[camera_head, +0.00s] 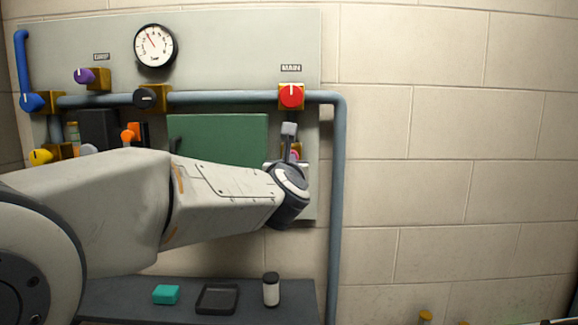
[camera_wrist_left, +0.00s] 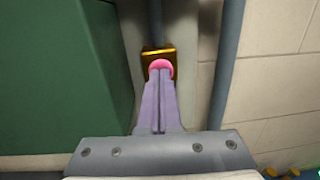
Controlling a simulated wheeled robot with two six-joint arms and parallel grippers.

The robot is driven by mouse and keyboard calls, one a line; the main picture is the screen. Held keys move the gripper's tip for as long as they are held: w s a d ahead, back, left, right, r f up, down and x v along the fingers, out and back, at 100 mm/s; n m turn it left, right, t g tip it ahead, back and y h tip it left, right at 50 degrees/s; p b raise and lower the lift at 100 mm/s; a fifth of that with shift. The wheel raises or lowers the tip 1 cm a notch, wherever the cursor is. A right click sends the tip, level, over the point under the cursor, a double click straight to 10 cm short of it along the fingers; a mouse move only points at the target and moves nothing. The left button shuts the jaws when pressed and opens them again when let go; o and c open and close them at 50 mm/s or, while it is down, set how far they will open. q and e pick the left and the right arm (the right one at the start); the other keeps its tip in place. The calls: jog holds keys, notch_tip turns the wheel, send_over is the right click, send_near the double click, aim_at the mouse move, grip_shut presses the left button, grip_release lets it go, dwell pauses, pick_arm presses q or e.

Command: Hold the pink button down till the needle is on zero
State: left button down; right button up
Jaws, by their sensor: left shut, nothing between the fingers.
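The pink button (camera_wrist_left: 160,64) sits on a gold-coloured square mount (camera_wrist_left: 158,53) in the left wrist view. In the head view only a sliver of pink (camera_head: 295,154) shows behind my wrist. My left gripper (camera_wrist_left: 160,74) is shut and empty, its fingertips at the button and covering its lower part. I cannot tell how far the button is pressed. The round white gauge (camera_head: 155,46) is high on the panel; its red needle points up and to the left. Its numbers are too small to read. My right gripper is not in view.
A red knob (camera_head: 291,95) under the MAIN label is above my wrist. Purple (camera_head: 84,76), black (camera_head: 146,97) and blue (camera_head: 33,102) valves are further left. A grey pipe (camera_head: 337,200) runs down at right. A shelf (camera_head: 130,291) below holds a teal block, black tray and jar.

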pick_arm(q)
jog(key=shift+w+a+r, duration=0.1)
jog(key=shift+w+r, duration=0.1)
jog(key=shift+w, duration=0.15)
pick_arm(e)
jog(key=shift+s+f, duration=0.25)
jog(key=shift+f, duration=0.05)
pick_arm(q)
jog(key=shift+a, duration=0.1)
dwell(1.0)
dwell(0.9)
jog(key=s+b, duration=0.5)
jog(key=s, duration=0.9)
jog(key=shift+a+f, duration=0.25)
jog(key=shift+f, duration=0.2)
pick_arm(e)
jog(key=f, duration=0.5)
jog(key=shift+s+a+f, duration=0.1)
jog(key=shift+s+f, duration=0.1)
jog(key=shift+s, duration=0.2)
